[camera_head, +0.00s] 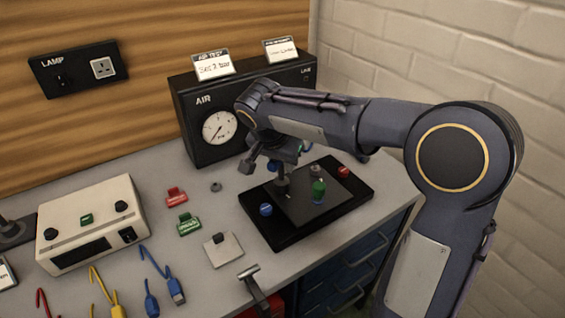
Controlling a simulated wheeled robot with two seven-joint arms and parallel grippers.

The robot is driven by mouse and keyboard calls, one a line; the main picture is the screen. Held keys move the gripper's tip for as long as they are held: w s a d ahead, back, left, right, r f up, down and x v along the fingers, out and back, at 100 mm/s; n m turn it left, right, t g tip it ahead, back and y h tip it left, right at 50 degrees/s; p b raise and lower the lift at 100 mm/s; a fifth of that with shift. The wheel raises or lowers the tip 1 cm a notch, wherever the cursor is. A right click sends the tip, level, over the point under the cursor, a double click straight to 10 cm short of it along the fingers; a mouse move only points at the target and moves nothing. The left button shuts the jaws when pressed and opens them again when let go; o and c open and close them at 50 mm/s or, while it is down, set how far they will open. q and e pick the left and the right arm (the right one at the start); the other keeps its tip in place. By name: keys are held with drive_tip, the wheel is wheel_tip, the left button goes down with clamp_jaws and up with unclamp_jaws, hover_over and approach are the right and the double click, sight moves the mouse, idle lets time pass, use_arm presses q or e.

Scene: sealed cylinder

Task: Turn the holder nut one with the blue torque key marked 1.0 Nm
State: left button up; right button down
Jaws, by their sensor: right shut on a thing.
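My right gripper (280,168) is over the back left part of a black holder tray (284,236) with a grey plate, its arm coming in from the right. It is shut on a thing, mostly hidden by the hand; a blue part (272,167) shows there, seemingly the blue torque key. A dark shaft (282,186) stands below the hand down to the plate. A blue round knob (265,209) sits at the tray's left, a green cylinder (319,190) on the plate and a red knob (344,171) at the right. The 1.0 Nm mark and nut numbers are unreadable.
A black AIR box (185,115) with a gauge stands behind. Red (177,197) and green (189,225) labelled pieces, a small grey nut (216,187) and a pale block (223,251) lie left of the tray. A white instrument (92,228) and coloured leads are farther left.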

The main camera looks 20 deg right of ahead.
drive_tip(key=shift+w+a+r, duration=0.1)
drive_tip(key=shift+w+a, duration=0.05)
drive_tip(key=shift+a, duration=0.2)
